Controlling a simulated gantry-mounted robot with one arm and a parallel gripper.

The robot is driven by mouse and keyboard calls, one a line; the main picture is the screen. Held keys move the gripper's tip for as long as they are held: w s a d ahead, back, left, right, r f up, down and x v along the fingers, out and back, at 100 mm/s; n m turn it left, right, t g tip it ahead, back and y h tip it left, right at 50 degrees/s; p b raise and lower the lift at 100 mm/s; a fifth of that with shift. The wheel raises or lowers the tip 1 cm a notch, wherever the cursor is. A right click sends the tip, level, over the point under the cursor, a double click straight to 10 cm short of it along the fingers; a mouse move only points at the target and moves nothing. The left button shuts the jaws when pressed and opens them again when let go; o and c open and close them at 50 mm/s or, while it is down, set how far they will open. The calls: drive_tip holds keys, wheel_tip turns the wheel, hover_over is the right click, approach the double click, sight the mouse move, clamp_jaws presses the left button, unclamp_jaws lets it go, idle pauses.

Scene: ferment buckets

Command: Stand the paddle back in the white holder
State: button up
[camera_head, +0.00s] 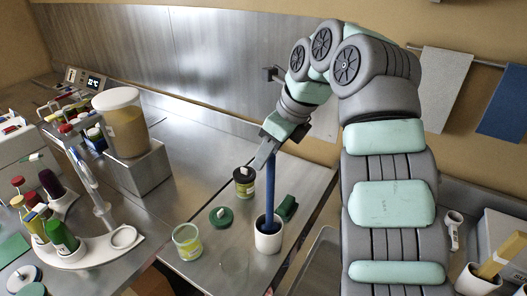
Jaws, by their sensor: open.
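A blue paddle (270,190) stands nearly upright with its lower end inside the white holder (268,238), a small round cup on the steel bench. My gripper (265,155) is at the paddle's upper end, with its jaws open. One finger shows in front of the paddle's top; the other finger is mostly hidden. Whether the jaws touch the paddle cannot be told. The paddle's lower end is hidden by the holder's wall.
A white bottle rack (95,255) is at the left. A second white cup (478,281) is at the lower right.

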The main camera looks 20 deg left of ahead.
drive_tip(key=p+v, duration=0.6)
drive_tip(key=v, duration=0.1)
drive_tip(key=shift+r, duration=0.3)
drive_tip(key=shift+s+d, duration=0.1)
idle(0.5)
